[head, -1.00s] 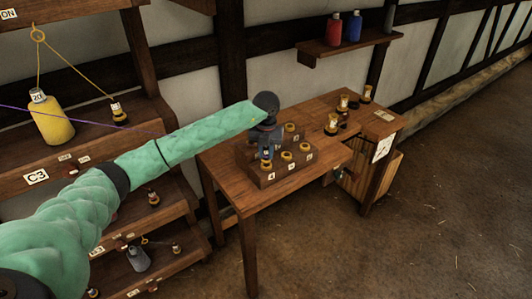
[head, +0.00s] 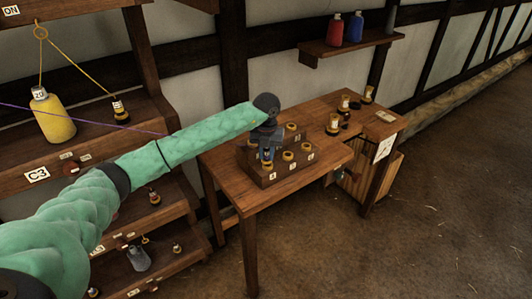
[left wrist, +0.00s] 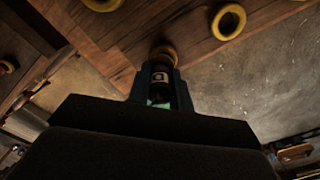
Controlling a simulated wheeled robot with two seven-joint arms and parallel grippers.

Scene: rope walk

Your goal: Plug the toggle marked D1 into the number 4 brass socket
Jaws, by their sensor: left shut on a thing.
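My left gripper (head: 267,152) points down over the front left of the wooden socket block on the table. It is shut on a dark toggle (left wrist: 160,77) with a pale label, whose marking I cannot read. The toggle's lower end meets a brass socket (left wrist: 163,53) in the left wrist view; I cannot tell how deep it sits. In the head view this front-left socket (head: 267,166) shows just under the fingers, above a small number plate (head: 271,177) too small to read surely. More brass sockets (head: 288,156) stand to the right and behind. My right gripper is out of view.
The wooden table (head: 230,190) is bare left of the block. Several dark, brass-topped toggles (head: 333,124) stand at its back right. A shelf rack at left holds a yellow weight (head: 52,115) on a cord. Red (head: 335,30) and blue (head: 354,27) bottles stand on a wall shelf.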

